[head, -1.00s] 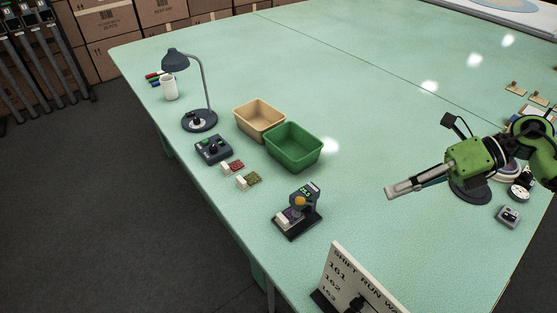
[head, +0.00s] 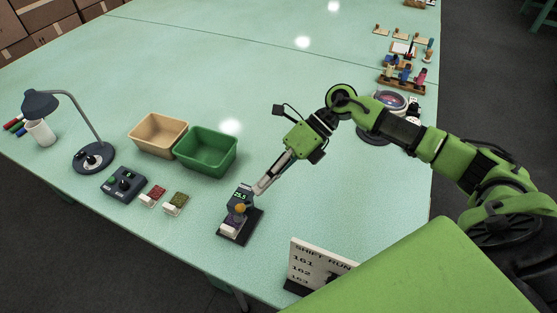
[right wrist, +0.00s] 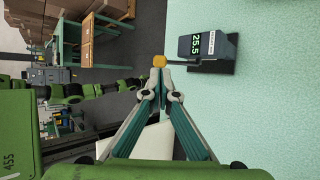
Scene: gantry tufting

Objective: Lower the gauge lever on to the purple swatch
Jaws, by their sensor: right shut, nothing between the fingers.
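The gauge (head: 243,196) is a small dark device on a black base, with a lit display. In the right wrist view the gauge (right wrist: 217,47) reads 25.5. Its lever ends in an orange knob (head: 239,208), which also shows in the right wrist view (right wrist: 159,61). In the right wrist view the fingertips (right wrist: 163,88) lie just short of the knob; contact is unclear. My left gripper is out of view.
A green bin (head: 206,152) and a tan bin (head: 158,135) stand behind and left of the gauge. A sign (head: 312,266) stands front right, near the table edge.

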